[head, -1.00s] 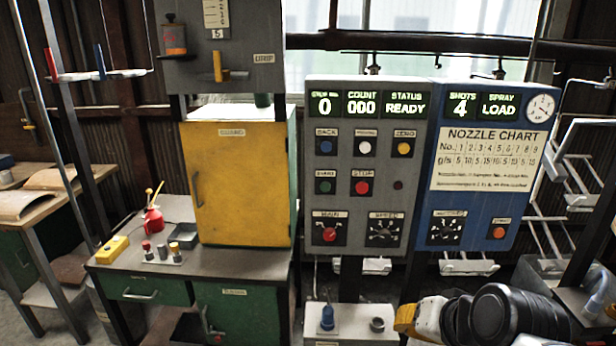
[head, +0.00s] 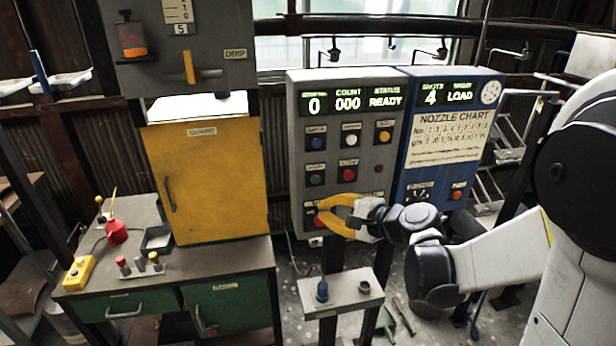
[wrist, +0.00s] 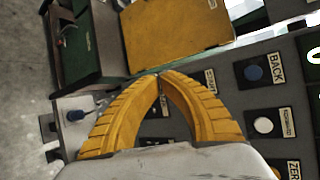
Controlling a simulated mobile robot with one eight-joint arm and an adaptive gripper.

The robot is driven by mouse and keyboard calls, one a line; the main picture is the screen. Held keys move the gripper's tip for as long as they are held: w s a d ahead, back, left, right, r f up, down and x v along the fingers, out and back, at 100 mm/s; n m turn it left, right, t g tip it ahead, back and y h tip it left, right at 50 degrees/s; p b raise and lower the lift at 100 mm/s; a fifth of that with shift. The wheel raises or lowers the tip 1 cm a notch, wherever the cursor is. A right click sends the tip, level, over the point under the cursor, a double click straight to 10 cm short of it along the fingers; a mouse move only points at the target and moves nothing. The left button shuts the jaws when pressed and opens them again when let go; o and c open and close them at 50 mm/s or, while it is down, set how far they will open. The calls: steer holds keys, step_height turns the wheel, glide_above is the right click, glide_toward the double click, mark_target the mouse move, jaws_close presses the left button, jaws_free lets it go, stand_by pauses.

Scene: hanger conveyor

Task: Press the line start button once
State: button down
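The grey control panel (head: 296,150) stands upright in the head view. The green start button (head: 316,178) sits at the panel's left, under the blue button (head: 317,142) and left of the red stop button (head: 349,174). My gripper (head: 320,210) has yellow fingers, pointing left in front of the panel's lower part, below the start button in the picture. In the wrist view the fingertips (wrist: 160,76) meet with nothing between them. The blue back button (wrist: 253,72) shows to their right; the green button appears hidden behind the right finger. I cannot tell the gap to the panel.
A blue panel (head: 410,165) with a nozzle chart adjoins on the right. A small grey stand (head: 340,292) is below my gripper. The yellow guard cabinet (head: 205,185) stands on a bench (head: 200,262) at left. The display (head: 348,103) reads 0, 000, READY.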

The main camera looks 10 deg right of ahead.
mark_target(316, 180)
steer(key=shift+w, duration=0.1)
steer(key=shift+w, duration=4.3)
steer(key=shift+w, duration=0.4)
